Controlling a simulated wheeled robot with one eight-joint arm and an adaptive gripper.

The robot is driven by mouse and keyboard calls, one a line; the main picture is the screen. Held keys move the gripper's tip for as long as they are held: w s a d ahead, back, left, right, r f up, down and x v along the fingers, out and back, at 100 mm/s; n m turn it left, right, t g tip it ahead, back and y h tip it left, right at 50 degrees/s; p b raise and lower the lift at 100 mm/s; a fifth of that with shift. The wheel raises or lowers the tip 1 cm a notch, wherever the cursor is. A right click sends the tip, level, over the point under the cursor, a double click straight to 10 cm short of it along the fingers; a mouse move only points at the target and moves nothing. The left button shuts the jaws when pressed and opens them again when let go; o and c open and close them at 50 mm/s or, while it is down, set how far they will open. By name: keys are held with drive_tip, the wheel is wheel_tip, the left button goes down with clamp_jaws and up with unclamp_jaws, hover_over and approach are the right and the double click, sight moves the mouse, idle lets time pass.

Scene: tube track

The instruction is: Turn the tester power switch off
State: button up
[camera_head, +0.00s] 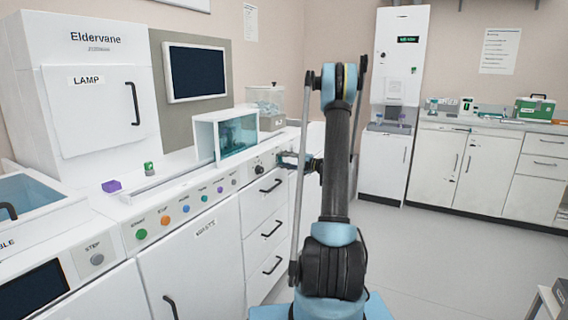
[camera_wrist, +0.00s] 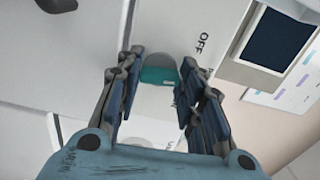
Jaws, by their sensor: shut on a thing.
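In the wrist view, the tester power switch (camera_wrist: 158,75) appears as a small rounded grey and teal piece on a white panel, between my fingers. In the head view, my gripper (camera_head: 290,160) is at the front face of the white bench, right of a round black-centred knob (camera_head: 258,169). The switch itself cannot be made out there.
Coloured buttons (camera_head: 165,221) line the bench front, left of my gripper. A clear-fronted box (camera_head: 238,134) stands on the bench above. Drawers with black handles (camera_head: 271,184) stick out below. Open floor (camera_head: 430,260) lies to the right.

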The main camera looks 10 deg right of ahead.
drive_tip(key=n, duration=0.4)
drive_tip(key=shift+a+f+n, duration=0.1)
drive_tip(key=shift+f+n, duration=0.05)
drive_tip(key=shift+n, duration=1.95)
drive_tip(key=o, duration=0.8)
drive_tip(key=v, duration=1.2)
drive_tip(key=shift+w, duration=0.1)
